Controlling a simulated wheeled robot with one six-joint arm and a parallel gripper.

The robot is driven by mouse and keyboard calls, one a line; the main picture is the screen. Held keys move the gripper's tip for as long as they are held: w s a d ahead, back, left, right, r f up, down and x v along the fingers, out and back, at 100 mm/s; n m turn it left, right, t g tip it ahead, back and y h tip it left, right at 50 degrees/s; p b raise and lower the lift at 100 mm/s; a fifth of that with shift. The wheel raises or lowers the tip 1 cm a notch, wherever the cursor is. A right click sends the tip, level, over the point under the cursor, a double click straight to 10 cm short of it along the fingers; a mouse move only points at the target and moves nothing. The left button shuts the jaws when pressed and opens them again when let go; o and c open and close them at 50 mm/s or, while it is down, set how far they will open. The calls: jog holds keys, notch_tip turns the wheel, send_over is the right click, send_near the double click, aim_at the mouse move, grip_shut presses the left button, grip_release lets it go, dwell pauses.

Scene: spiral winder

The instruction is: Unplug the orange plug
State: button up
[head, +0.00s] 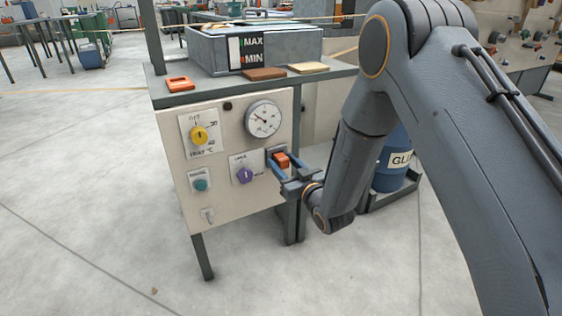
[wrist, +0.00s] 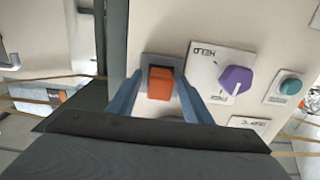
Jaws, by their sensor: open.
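The orange plug (head: 281,160) sits in a dark grey socket on the right side of the cream control panel (head: 220,208). In the wrist view the orange plug (wrist: 160,83) stands out from its grey socket plate (wrist: 149,60). My gripper (head: 280,170) is at the plug, with its blue fingers on either side of it. In the wrist view my gripper (wrist: 160,98) is open, its fingers flanking the plug with a visible gap on each side. The plug's lower end is close to the dark gripper body.
A grey tank (head: 210,55) stands on the bench above. A blue glue drum (head: 391,176) stands behind my arm.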

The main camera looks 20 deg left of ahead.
aim_at(285, 165)
jog(key=shift+c, duration=0.2)
dwell(0.3)
grip_shut()
jog(key=shift+s+d, duration=0.1)
jog(key=shift+p+v, duration=1.6)
jog(key=shift+v, duration=1.25)
